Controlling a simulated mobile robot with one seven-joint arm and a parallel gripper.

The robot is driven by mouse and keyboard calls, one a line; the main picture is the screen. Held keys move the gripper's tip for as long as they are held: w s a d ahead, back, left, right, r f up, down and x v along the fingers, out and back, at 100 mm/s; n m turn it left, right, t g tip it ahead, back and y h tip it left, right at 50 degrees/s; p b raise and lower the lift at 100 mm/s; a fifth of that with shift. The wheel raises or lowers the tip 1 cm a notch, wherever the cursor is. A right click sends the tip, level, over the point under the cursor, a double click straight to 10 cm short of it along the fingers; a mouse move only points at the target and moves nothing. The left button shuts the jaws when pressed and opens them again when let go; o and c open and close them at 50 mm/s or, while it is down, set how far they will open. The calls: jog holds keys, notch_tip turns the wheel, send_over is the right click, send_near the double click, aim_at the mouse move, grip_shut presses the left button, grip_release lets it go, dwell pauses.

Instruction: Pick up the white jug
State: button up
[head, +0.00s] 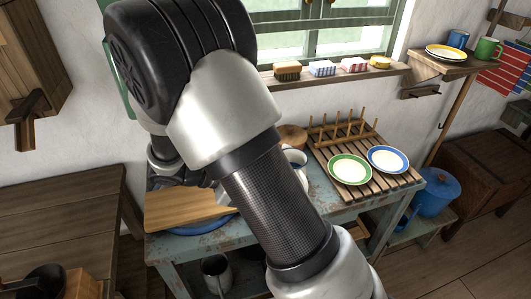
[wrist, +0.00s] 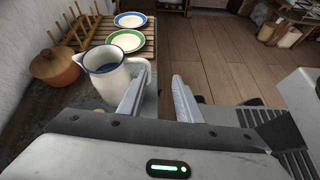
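The white jug (wrist: 104,82) has a blue rim and stands upright on the worn blue-grey table, in the left part of the wrist view. Its handle is on the right side, close to my gripper's left finger. In the head view the jug (head: 296,158) is mostly hidden behind my arm. My gripper (wrist: 160,88) is open, with a gap between its two fingers and floor showing beyond. The left finger overlaps the jug's right side in the picture; I cannot tell whether they touch.
A slatted rack (head: 376,182) with a green-rimmed plate (head: 350,169) and a blue-rimmed plate (head: 388,160) stands right of the jug. A brown lidded pot (wrist: 54,67) is beside the jug. A wooden board (head: 182,208) lies at the table's left.

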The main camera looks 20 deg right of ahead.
jog(key=w+d+f, duration=0.1)
jog(key=d+f, duration=0.2)
jog(key=d, duration=0.1)
jog(key=w+d+f+n+h+b, duration=0.1)
jog(key=d+f, duration=0.2)
jog(key=d, duration=0.2)
jog(key=w+d+f+n+t, duration=0.1)
jog(key=d+f, duration=0.2)
jog(key=d, duration=0.2)
jog(key=shift+d+f+b, duration=0.15)
jog(key=shift+d+b, duration=0.05)
jog(key=shift+b, duration=0.15)
jog(key=shift+c, duration=0.3)
grip_shut()
jog(key=shift+w, duration=0.1)
dwell(0.8)
